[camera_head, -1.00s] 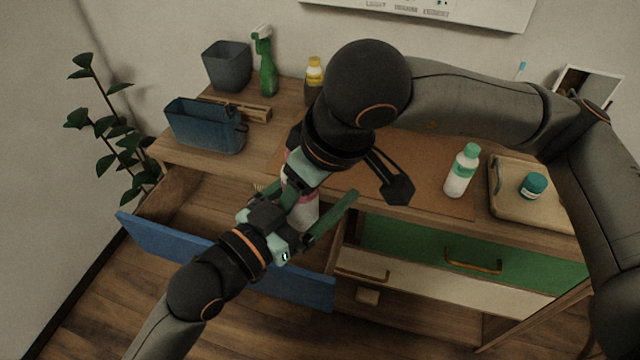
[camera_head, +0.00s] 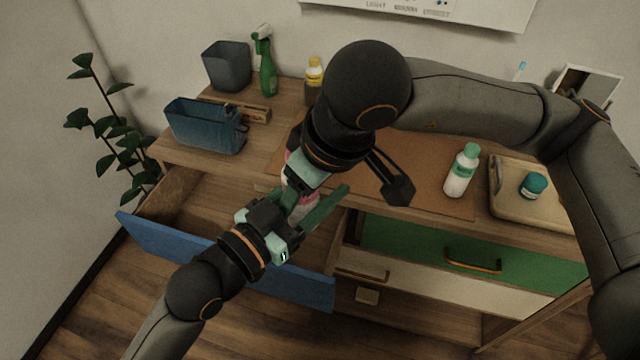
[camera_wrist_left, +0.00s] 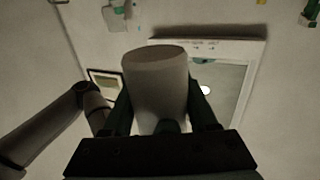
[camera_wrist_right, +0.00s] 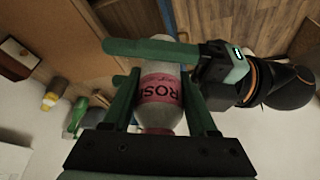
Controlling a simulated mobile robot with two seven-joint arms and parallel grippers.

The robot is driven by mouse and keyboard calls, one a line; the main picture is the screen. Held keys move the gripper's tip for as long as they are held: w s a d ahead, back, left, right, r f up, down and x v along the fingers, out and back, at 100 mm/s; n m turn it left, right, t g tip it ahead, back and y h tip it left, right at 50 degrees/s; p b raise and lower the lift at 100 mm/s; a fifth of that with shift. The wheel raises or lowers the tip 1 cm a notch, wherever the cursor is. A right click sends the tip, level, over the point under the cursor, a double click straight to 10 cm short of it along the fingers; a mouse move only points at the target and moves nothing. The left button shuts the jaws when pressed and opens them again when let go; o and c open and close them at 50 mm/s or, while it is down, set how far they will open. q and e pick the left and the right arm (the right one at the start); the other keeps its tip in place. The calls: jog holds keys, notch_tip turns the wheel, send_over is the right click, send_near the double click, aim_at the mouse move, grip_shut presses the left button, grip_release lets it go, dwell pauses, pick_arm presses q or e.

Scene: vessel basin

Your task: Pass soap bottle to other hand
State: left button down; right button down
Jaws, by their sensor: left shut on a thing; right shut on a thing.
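The soap bottle (camera_wrist_right: 160,95), pale with a pink label, is between both grippers above the open drawer. In the head view its pink and white body (camera_head: 300,180) is mostly hidden by the grippers. My right gripper (camera_wrist_right: 160,100) is shut on its upper part. My left gripper (camera_head: 310,210) comes from the front left and is shut on its lower part. One green left finger crosses the bottle in the right wrist view. In the left wrist view the bottle's pale end (camera_wrist_left: 160,85) stands between the left fingers (camera_wrist_left: 162,110).
The blue-fronted drawer (camera_head: 220,262) is open below the grippers. A blue bin (camera_head: 205,130), green spray bottle (camera_head: 267,70) and yellow-capped bottle (camera_head: 313,80) stand at the back left. A white bottle (camera_head: 461,172) and tray (camera_head: 510,205) are on the right.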

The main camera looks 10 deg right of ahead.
jog(key=shift+c, duration=0.6)
grip_release()
jog(key=shift+w+r, duration=0.1)
jog(key=shift+w, duration=0.1)
